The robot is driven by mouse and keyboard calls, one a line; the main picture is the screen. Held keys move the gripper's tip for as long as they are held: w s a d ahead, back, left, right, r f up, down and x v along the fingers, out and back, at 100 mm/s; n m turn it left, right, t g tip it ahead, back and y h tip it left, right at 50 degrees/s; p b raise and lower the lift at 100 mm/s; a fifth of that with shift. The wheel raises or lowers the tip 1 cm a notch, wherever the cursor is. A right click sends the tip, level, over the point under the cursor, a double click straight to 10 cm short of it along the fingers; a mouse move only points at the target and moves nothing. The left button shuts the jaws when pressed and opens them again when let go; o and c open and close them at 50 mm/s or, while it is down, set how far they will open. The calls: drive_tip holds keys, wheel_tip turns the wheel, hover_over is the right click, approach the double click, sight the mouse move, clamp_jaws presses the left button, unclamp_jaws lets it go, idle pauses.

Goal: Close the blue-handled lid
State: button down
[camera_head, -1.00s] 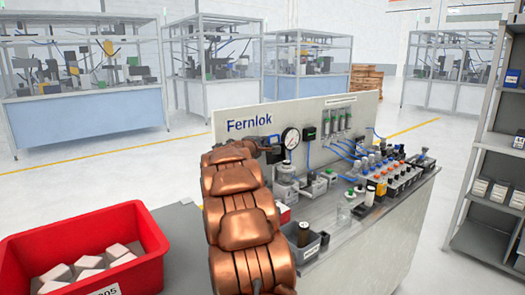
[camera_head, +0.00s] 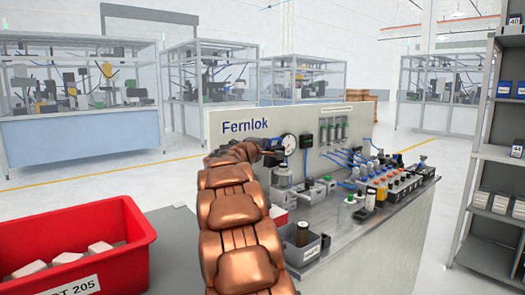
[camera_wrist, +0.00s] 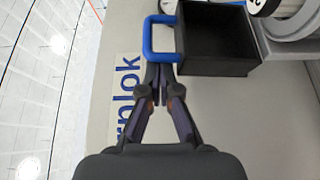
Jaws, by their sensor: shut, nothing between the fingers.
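In the wrist view a blue U-shaped handle (camera_wrist: 148,38) is on the left side of a black, square, box-like part (camera_wrist: 216,40). I cannot tell how far the lid is open. My gripper (camera_wrist: 160,78) is shut and empty. Its fingertips are at the lower edge of the handle, very near or touching it; which of the two I cannot tell. In the head view my gripper (camera_head: 272,150) is small and dark, in front of the Fernlok panel, just left of the gauge. The lid and handle cannot be made out there.
The Fernlok panel (camera_head: 232,150) stands behind a bench crowded with bottles, valves and blue tubes. A round gauge (camera_head: 288,146) is close to my gripper. A grey bin (camera_head: 303,248) holds a dark bottle. A red bin (camera_head: 130,265) is at left, shelving (camera_head: 490,180) at right.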

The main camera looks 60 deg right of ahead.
idle(0.4)
drive_tip(key=b+v, duration=0.5)
drive_tip(key=v, duration=0.5)
drive_tip(key=shift+f, duration=0.25)
